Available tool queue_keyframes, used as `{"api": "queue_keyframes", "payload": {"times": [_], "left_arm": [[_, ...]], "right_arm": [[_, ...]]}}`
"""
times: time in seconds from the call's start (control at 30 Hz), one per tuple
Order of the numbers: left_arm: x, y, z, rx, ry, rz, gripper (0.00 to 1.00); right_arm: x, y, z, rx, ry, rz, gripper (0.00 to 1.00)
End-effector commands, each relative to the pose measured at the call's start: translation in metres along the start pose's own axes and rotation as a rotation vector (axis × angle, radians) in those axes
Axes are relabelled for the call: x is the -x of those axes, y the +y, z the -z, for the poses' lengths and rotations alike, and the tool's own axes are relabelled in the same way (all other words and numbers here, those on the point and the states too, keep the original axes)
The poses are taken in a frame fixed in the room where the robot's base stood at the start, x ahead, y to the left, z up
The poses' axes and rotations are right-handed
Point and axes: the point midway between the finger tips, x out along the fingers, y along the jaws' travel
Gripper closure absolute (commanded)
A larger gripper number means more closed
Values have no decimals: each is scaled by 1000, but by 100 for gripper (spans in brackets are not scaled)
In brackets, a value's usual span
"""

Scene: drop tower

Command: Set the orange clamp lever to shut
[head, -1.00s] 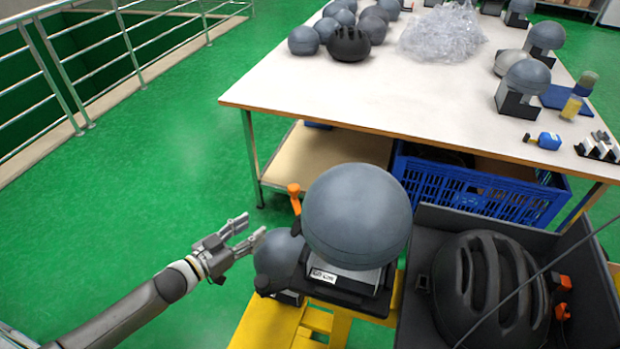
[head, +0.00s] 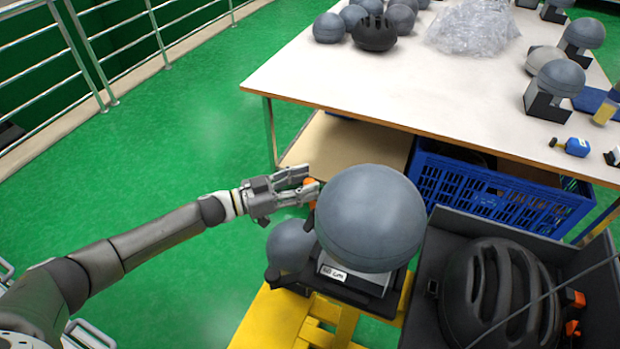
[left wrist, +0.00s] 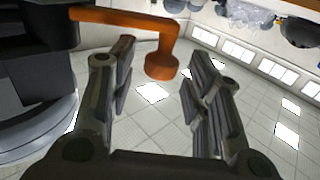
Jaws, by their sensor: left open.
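The orange clamp lever (head: 312,184) shows only in part in the head view, behind the tips of my left gripper and beside the large grey headform. In the left wrist view the lever (left wrist: 130,20) runs in from the left and bends down to a knob (left wrist: 161,66) that shows between the two fingers. My left gripper (head: 308,184) is open at the lever; in the left wrist view its fingers (left wrist: 163,85) stand apart on either side of the knob. I cannot tell whether they touch it. My right gripper is not in view.
The large grey headform (head: 370,218) sits on a black carriage (head: 350,290) over a yellow frame (head: 270,322). A smaller grey headform (head: 288,246) is beside it. A dark box with a black helmet (head: 500,292) stands right. A white table (head: 440,100) lies behind.

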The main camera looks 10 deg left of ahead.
Motion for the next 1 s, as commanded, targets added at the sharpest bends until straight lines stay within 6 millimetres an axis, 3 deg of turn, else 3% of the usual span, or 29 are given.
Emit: {"api": "queue_keyframes", "payload": {"times": [0.17, 0.47, 0.8, 1.0], "left_arm": [[-15, 0, 0, 0, 1, 0, 55], [-17, 0, 0, -1, 0, 0, 55], [-17, 0, 0, 0, 0, 0, 97], [-17, 0, 0, 0, 0, 0, 100]], "right_arm": [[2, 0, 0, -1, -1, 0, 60], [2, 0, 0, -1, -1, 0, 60], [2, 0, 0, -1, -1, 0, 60], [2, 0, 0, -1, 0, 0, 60]]}}
